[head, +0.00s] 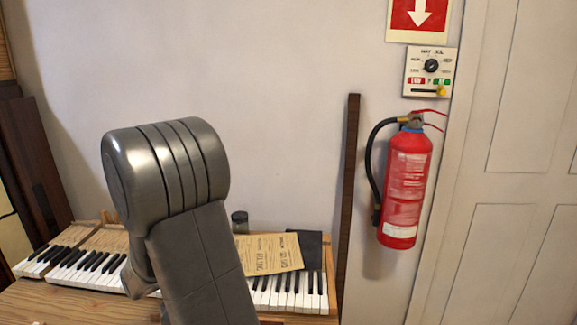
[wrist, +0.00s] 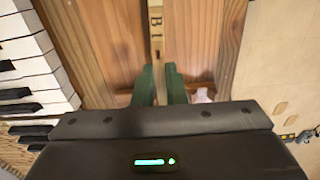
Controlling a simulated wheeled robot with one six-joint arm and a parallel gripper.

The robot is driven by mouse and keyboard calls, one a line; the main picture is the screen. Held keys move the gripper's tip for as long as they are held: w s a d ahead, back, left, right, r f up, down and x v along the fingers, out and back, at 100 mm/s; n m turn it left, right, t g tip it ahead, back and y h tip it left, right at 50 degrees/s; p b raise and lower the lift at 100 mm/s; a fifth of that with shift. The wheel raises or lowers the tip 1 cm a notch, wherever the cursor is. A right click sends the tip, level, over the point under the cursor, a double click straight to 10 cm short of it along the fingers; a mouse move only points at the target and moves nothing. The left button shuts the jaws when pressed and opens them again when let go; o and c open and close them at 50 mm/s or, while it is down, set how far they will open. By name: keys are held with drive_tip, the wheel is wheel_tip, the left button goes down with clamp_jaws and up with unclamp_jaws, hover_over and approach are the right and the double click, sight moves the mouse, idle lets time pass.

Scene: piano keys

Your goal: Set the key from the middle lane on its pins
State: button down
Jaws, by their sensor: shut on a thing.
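In the wrist view my gripper (wrist: 160,72) has two green fingers, close together and shut on a narrow pale wooden key (wrist: 155,22). The near part of the key is hidden by the fingers and the dark gripper body. The pins are not discernible. In the head view my arm blocks the middle, and the gripper does not show.
Piano keys (wrist: 30,75) lie left in the wrist view, and a pale sheet (wrist: 285,55) lies right. The head view shows the keyboard (head: 290,298), a printed paper (head: 268,254), a dark jar (head: 240,222) and a red fire extinguisher (head: 405,190) on the wall.

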drive_tip(key=shift+r+p, duration=2.7)
drive_tip(key=shift+r, duration=1.05)
drive_tip(key=shift+f, duration=0.1)
